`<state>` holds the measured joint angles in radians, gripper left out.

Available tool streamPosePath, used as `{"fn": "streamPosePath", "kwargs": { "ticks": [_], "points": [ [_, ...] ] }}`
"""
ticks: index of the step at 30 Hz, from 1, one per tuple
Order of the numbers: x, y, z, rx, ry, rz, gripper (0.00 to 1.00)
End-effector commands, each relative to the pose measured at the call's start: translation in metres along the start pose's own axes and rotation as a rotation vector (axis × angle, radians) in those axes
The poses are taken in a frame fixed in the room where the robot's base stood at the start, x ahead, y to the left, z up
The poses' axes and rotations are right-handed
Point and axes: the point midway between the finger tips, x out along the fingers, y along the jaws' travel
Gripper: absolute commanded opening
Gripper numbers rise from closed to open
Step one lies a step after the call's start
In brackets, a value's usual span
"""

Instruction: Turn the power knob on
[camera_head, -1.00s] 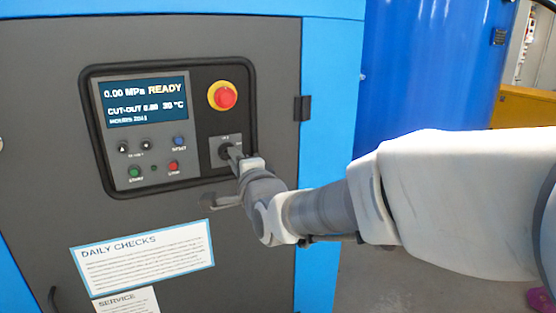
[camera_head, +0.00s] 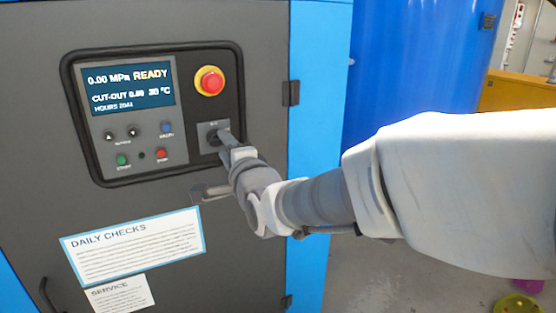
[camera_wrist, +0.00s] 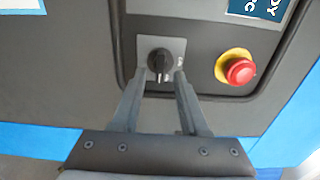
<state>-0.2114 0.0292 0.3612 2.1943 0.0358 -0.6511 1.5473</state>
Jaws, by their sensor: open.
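The power knob (camera_wrist: 160,62) is a black rotary knob on a light grey plate. In the wrist view it lies just beyond my gripper (camera_wrist: 158,76), whose two fingers are open, one on each side of the knob's lower part. I cannot tell whether the fingers touch it. In the head view the power knob (camera_head: 213,136) shows at the lower right of the control panel, partly hidden by my gripper (camera_head: 224,142). The display (camera_head: 130,87) reads 0.00 MPa READY.
A red emergency stop button (camera_head: 210,81) with a yellow collar sits above the knob. Several small buttons sit to the left, including a green one (camera_head: 122,160) and a red one (camera_head: 161,154). A daily checks sheet (camera_head: 130,245) is below. A blue tank (camera_head: 410,60) stands to the right.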

Motion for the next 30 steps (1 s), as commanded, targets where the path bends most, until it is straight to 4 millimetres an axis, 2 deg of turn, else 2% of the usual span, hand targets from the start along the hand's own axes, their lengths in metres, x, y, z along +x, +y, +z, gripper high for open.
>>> {"fn": "streamPosePath", "kwargs": {
  "ticks": [18, 22, 30],
  "points": [
    [-0.111, -0.001, 0.000, -0.001, 0.000, -0.004, 0.44],
    [-0.131, -0.001, 0.000, -0.002, 0.000, -0.004, 0.44],
    [-0.150, 0.003, 0.001, -0.001, -0.001, -0.004, 0.44]
  ]
}}
